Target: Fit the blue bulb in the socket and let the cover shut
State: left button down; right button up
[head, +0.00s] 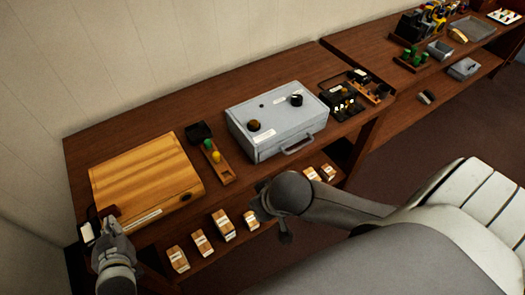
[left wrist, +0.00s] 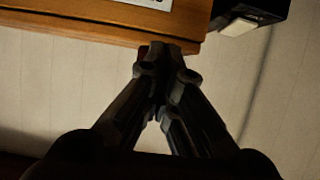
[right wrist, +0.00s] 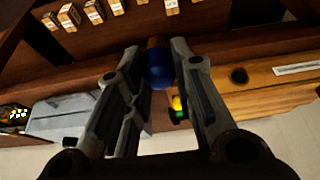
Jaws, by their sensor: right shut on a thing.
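The blue bulb (right wrist: 160,66) is between the fingertips of my right gripper (right wrist: 155,58), which is shut on it; its brown end points away from my palm. In the head view the right gripper is in front of the table edge, and the bulb is hidden there. The wooden box (head: 145,175) stands at the table's left, with a dark round hole (right wrist: 238,76) that looks like the socket. The right gripper is apart from it. My left gripper (left wrist: 165,50) has its fingertips together beside a dark red piece (head: 110,212) at the box's left corner; contact is unclear.
A wooden holder (head: 226,178) with a green and a yellow bulb stands right of the box, by a black bin (head: 198,131). A grey case (head: 277,118) with knobs and a handle is further right. Small labelled cartons (head: 222,224) line the lower shelf.

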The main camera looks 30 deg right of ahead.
pick_arm(q)
jog(key=shift+w, duration=2.55)
jog(key=shift+w+b, duration=0.6)
jog(key=shift+w, duration=2.4)
pick_arm(e)
jog(key=shift+f, duration=0.55)
jog(key=shift+w+f, duration=0.1)
jog(key=shift+w, duration=0.3)
pick_arm(q)
jog(key=shift+s+r, duration=0.1)
jog(key=shift+s, duration=0.05)
pick_arm(e)
jog(key=w+a+n+y, duration=0.1)
jog(key=w+a+n, duration=0.15)
jog(key=w, duration=0.75)
notch_tip(320, 180, up, 3)
jog(key=n+g+y, duration=0.3)
jog(key=n, duration=0.8)
send_over(178, 175)
jog(key=shift+s+f, duration=0.2)
jog(key=shift+s, duration=0.05)
jog(key=shift+w+a+r+n, duration=0.15)
jog(key=shift+w+a+n, duration=0.25)
jog(key=shift+n, duration=0.35)
pick_arm(q)
jog(key=shift+f, duration=0.2)
pick_arm(e)
jog(key=shift+f, duration=4.65)
